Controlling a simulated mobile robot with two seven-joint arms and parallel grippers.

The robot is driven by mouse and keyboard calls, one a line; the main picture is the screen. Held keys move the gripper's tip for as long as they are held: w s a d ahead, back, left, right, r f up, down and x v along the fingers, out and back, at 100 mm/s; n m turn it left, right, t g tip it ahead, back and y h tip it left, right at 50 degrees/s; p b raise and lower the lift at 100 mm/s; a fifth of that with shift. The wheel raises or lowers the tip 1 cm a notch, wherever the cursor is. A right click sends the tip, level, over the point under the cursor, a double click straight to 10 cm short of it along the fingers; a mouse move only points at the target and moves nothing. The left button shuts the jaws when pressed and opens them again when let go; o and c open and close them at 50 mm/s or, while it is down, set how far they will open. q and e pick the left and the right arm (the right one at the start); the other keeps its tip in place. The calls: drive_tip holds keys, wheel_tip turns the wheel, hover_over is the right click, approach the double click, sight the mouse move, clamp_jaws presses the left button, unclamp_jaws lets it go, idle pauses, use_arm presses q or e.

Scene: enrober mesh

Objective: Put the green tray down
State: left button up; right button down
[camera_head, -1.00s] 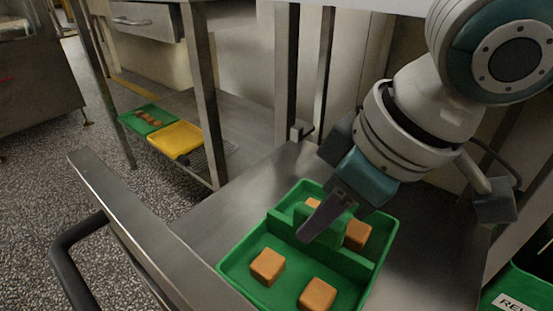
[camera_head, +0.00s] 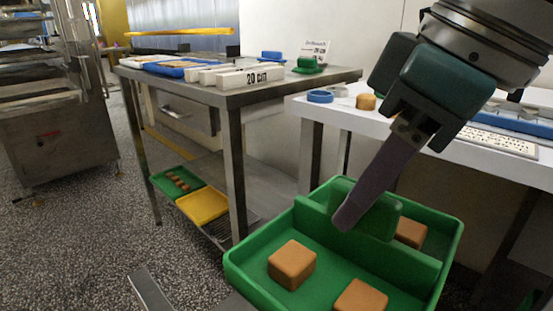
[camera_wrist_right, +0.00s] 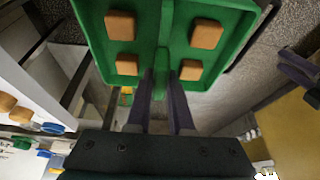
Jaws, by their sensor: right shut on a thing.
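The green tray (camera_head: 240,262) is in the front of the head view, with a raised divider across it and orange-brown blocks (camera_head: 292,264) in its compartments. My right gripper (camera_head: 365,212) is shut on the upright green grip at the tray's divider. The tray hangs from it, roughly level, and its underside is hidden. In the right wrist view the two fingers (camera_wrist_right: 161,100) close on the green grip, and the tray (camera_wrist_right: 158,25) shows several blocks.
A steel table (camera_head: 290,88) stands behind, with a "20 cm" block and blue trays on top. Its lower shelf holds a small green tray (camera_head: 165,182) and a yellow tray (camera_head: 203,206). A white table (camera_head: 370,118) carries small items at right. Speckled floor is open at left.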

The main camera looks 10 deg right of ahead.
drive_tip(key=d+r+m+h+p, duration=0.1)
drive_tip(key=d+r+m+p, duration=0.1)
drive_tip(key=r+p, duration=2)
drive_tip(key=s+d+r+m+h+p, duration=0.1)
drive_tip(key=d+r+m+p, duration=0.1)
drive_tip(key=r+p, duration=2)
drive_tip(key=s+d+r+m+t+p, duration=0.1)
drive_tip(key=r+m+p, duration=0.3)
drive_tip(key=r+p, duration=1.8)
wheel_tip(320, 180, up, 9)
drive_tip(key=shift+d+f+h+p, duration=0.15)
drive_tip(key=shift+d+h+p, duration=0.2)
drive_tip(key=shift+d, duration=0.4)
